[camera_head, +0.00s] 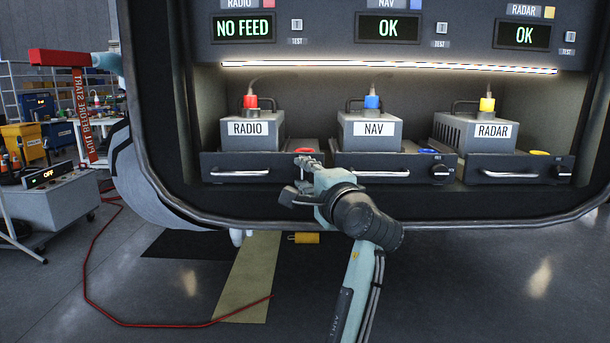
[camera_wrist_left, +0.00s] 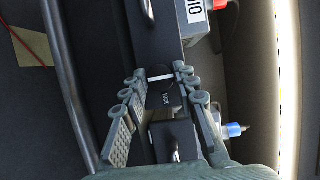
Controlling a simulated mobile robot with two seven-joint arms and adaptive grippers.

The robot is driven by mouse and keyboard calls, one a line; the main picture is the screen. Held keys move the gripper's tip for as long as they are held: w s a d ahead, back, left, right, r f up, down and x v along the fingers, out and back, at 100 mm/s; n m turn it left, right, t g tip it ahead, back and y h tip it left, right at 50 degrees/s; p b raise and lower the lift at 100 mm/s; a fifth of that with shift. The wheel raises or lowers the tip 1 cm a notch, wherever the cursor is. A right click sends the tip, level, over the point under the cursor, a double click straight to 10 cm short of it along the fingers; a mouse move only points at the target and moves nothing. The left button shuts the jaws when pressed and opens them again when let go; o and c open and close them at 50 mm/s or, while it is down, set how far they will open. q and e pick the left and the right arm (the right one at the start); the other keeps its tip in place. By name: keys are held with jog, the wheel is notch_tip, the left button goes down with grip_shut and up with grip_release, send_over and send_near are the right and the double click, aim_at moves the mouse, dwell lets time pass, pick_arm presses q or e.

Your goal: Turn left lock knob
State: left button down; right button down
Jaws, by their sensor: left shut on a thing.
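The left lock knob, a round black knob with a white line across it, shows in the left wrist view (camera_wrist_left: 160,74) beside a LOCK label. It is on the front of the RADIO tray (camera_head: 225,161); in the head view my gripper hides it. My left gripper (camera_head: 309,162) is at the right end of that tray's front. In the left wrist view its two fingers (camera_wrist_left: 160,79) lie on either side of the knob, shut on it. The white line runs nearly level across the picture there.
The RADIO box (camera_head: 256,128) sits on its tray, with NAV (camera_head: 373,129) and RADAR (camera_head: 478,130) boxes to the right. The RADIO display (camera_head: 243,28) reads NO FEED; the other two read OK. The bay's lower rim (camera_head: 250,221) runs below the trays.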

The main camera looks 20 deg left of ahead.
pick_arm(q)
jog(key=c, duration=1.2)
grip_release()
jog(key=v, duration=1.2)
jog(key=shift+a, duration=0.1)
